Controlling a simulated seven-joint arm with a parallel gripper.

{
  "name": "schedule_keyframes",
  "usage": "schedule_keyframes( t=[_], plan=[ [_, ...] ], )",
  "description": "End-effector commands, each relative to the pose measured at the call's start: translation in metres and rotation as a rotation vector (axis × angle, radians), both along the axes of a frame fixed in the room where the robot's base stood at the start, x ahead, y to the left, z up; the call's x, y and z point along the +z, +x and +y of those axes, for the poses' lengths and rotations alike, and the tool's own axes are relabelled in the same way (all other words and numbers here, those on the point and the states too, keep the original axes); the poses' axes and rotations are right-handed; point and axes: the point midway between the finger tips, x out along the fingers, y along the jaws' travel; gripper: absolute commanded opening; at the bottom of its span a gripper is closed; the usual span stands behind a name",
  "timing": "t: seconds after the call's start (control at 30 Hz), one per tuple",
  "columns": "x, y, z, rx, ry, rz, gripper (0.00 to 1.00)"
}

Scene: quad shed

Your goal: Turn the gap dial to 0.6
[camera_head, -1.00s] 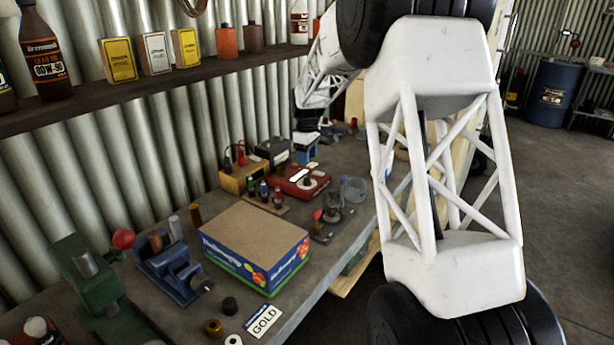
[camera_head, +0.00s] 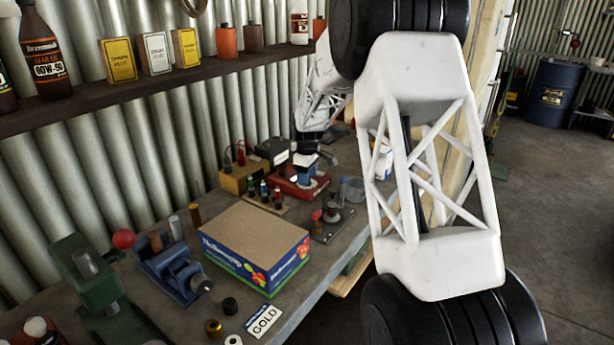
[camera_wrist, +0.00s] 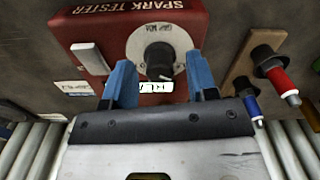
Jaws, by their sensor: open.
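The red spark tester (camera_wrist: 90,22) lies in the wrist view, with a round pale dial plate (camera_wrist: 140,40) marked GAP MM. A black knob (camera_wrist: 160,58) stands on the plate. My gripper (camera_wrist: 160,70) has two blue fingers, open and apart, one on each side of the knob in the picture. I see no clear contact; how far down they reach is hard to tell. The dial's numbers are not readable. In the head view the tester (camera_head: 288,187) sits on the bench, and my gripper (camera_head: 306,172) is over its dial, hiding most of it.
A wooden strip (camera_wrist: 245,62) with red and blue capped pieces stands close to the right in the wrist view. A yellow box (camera_head: 236,180) is beside the tester. A cardboard-topped box (camera_head: 255,235) and a blue vise (camera_head: 172,270) stand nearer on the bench.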

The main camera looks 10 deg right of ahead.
Motion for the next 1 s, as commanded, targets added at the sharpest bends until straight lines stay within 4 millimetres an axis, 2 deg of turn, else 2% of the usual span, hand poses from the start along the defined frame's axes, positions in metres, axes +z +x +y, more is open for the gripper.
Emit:
schedule_keyframes(
  t=[0.2,0.23,0.53,1.0],
  plan=[
    [-0.0001,0.0001,-0.0001,0.0,0.0,0.0,0.53],
    [-0.0001,0.0001,0.0,0.0,0.0,0.0,0.5],
    [-0.0001,0.0001,0.0,0.0,0.0,0.0,0.04],
    [0.0003,0.0005,0.0,-0.087,0.0,-0.001,0.04]
  ],
)
